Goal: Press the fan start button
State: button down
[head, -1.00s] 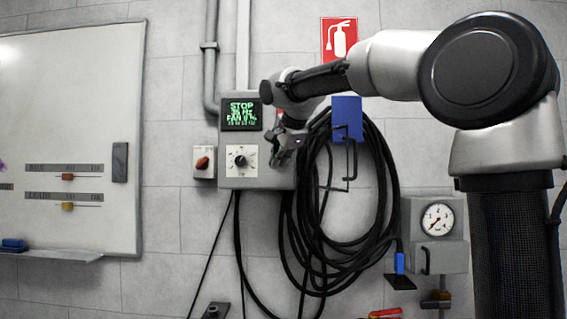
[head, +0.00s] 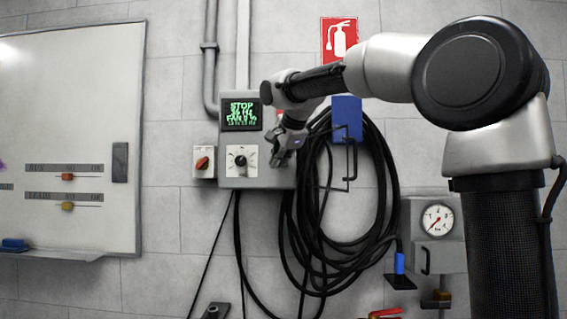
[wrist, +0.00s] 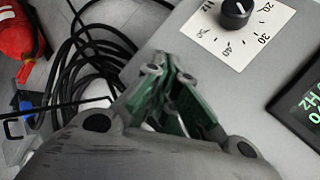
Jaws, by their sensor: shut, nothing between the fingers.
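Below the display is a black dial (head: 240,161) on a white scale plate; the dial (wrist: 235,12) also shows in the wrist view, upper right. My gripper (head: 281,158) is at the right part of the box front. In the wrist view my gripper (wrist: 176,62) is shut and empty, its fingertips over the grey box face, left of the dial. I see no start button; my gripper may hide it. Contact with the box cannot be told.
A red rotary switch (head: 203,162) is left of the box. Coiled black cable (head: 375,200) hangs close on the right, below a blue holder (head: 347,117). A gauge box (head: 437,222) is at the lower right. A whiteboard (head: 70,130) fills the left.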

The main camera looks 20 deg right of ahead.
jog(key=shift+w+d, duration=0.1)
jog(key=shift+w, duration=0.15)
dwell(0.5)
jog(key=shift+s, duration=0.15)
jog(key=shift+s+a, duration=0.2)
jog(key=shift+s, duration=0.35)
jog(key=s+a, duration=0.2)
jog(key=s, duration=0.3)
jog(key=shift+s, duration=0.35)
dwell(0.4)
